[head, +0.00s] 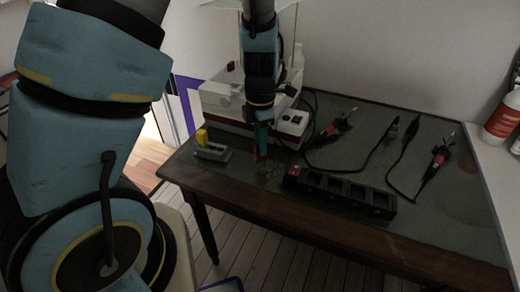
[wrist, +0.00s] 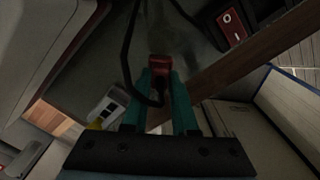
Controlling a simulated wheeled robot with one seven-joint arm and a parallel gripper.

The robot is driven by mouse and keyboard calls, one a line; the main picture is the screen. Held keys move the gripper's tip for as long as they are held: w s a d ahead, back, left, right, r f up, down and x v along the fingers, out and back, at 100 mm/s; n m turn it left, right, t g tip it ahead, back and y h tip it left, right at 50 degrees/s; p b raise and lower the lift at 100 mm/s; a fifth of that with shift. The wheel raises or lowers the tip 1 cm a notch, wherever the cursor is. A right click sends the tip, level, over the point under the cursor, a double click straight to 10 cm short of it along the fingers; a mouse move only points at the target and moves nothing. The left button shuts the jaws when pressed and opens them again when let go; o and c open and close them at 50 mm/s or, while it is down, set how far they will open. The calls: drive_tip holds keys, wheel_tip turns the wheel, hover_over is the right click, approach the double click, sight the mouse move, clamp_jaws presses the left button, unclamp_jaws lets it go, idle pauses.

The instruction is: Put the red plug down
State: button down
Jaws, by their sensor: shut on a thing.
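My gripper (head: 262,143) points down over the table's near-left part, in front of the white machine. It is shut on the red plug (wrist: 159,64), which shows between the teal fingers in the wrist view. In the head view the red plug (head: 256,156) is a small red spot at the fingertips, mostly hidden by them. A black cable (wrist: 127,55) loops by the plug and fingers. The plug is close to the tabletop (head: 240,172); I cannot tell whether it touches.
A black power strip (head: 345,191) with a red switch (wrist: 232,27) lies right of my gripper. A grey and yellow device (head: 212,150) lies to the left. The white machine (head: 222,101) stands behind. Two red-handled tools (head: 332,130) (head: 438,160) and cables lie farther right.

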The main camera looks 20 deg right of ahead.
drive_tip(key=shift+f, duration=1.15)
drive_tip(key=shift+f, duration=0.55)
drive_tip(key=shift+f, duration=0.1)
drive_tip(key=c, duration=0.7)
unclamp_jaws()
